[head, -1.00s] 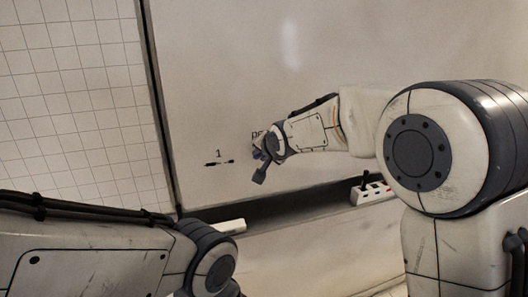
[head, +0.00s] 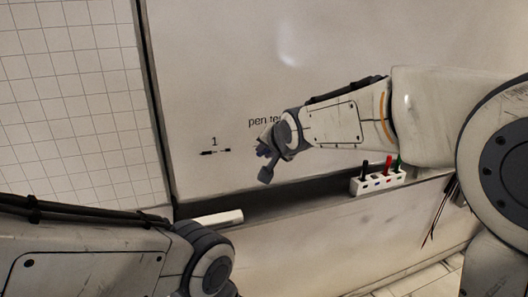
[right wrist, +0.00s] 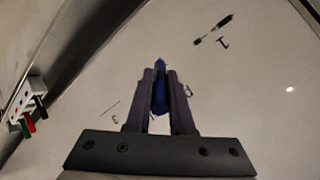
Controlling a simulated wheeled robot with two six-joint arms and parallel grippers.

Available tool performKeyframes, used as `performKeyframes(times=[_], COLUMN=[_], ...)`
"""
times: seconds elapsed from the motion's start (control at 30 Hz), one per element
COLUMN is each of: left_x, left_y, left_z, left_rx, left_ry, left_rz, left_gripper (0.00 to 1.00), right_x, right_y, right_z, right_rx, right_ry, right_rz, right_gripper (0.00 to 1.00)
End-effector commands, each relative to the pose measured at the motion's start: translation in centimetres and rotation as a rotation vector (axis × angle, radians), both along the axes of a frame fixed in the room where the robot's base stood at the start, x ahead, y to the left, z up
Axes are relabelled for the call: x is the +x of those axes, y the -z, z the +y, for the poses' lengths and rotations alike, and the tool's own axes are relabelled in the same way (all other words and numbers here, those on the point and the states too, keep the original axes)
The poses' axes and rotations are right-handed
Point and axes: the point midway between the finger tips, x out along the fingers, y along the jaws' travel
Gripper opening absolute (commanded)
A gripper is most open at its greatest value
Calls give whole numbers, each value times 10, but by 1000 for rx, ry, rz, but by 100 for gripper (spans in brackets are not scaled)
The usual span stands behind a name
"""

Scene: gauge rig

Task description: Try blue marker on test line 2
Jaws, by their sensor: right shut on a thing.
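My right gripper (right wrist: 161,85) is shut on the blue marker (right wrist: 160,95), whose tip points at the whiteboard (head: 215,60). In the head view my right gripper (head: 266,155) is in front of the board, below the printed "pen te…" text and right of test line 1 (head: 215,152). The "2" label (right wrist: 188,91) is just right of the marker in the right wrist view. Any stroke at line 2 is hidden by the gripper. I cannot tell whether the tip touches the board. My left arm shows at lower left; its jaws are out of frame.
A white holder (head: 366,186) with black, red and green markers stands on the dark ledge (head: 290,203) under the board. Tiled wall (head: 70,95) is left of the board. Line 1 carries a black mark.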

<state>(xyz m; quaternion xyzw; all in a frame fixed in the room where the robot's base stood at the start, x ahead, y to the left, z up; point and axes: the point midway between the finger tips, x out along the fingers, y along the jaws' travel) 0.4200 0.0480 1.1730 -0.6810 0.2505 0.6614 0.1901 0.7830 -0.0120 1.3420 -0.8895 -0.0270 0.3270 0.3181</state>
Motion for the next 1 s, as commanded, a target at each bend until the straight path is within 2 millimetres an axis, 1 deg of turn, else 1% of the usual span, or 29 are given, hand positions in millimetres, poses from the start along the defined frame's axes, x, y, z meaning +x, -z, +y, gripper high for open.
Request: performKeyframes(times=[0.17, 0.4, 0.53, 1.0], left_x=[0, 0, 0, 0], left_y=[1, 13, 15, 15], left_z=[0, 0, 0, 0], left_rx=[0, 0, 0, 0], left_ry=[0, 0, 0, 0], left_rz=[0, 0, 0, 0], left_gripper=[50, 50, 50, 50], right_x=[-1, -20, -27, -28], right_y=[0, 1, 1, 0], right_z=[0, -6, -9, -9], right_rx=[0, 1, 1, 0], right_ry=[0, -1, -1, 0], right_rz=[0, -2, -1, 0], right_gripper=[0, 0, 0, 0])
